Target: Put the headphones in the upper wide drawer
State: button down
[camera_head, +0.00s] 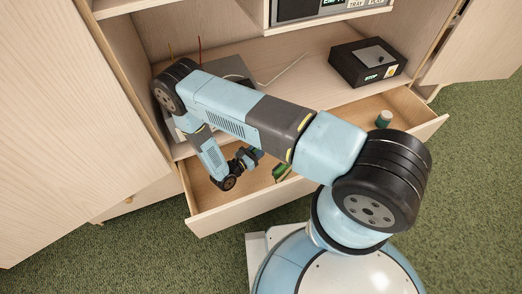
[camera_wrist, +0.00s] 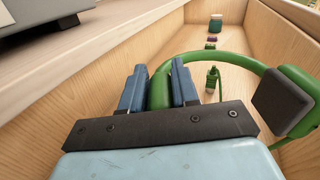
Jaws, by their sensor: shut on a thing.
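The headphones have a green headband (camera_wrist: 228,57) and a dark grey ear pad (camera_wrist: 283,101) at the right of the wrist view. My gripper (camera_wrist: 160,86) is shut on the headband, with one blue finger on each side of it. In the head view my gripper (camera_head: 247,158) is low at the left part of the pulled-out wide drawer (camera_head: 222,219), and a green part of the headphones (camera_head: 281,172) shows beside it. In the wrist view the drawer's wooden walls (camera_wrist: 262,42) surround the headphones. The other ear cup is hidden, and I cannot tell whether the headphones touch the drawer floor.
A teal pot with a pale top (camera_head: 383,119) stands at the drawer's right end. A small green item (camera_wrist: 212,79) and a purple one (camera_wrist: 211,40) lie along the drawer. A black box marked STOP (camera_head: 367,63) sits on the shelf above. Cabinet doors stand open on both sides.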

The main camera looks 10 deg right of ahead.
notch_tip(320, 180, down, 7)
jog(key=shift+r, duration=0.2)
jog(key=shift+w+f, duration=0.1)
jog(key=w, duration=0.1)
jog(key=w+a, duration=0.1)
jog(key=w, duration=0.1)
jog(key=shift+w, duration=0.15)
jog(key=shift+w+f, duration=0.2)
jog(key=shift+f, duration=0.4)
jog(key=shift+f, duration=0.6)
jog(key=c, duration=0.8)
grip_release()
jog(key=shift+c, duration=0.2)
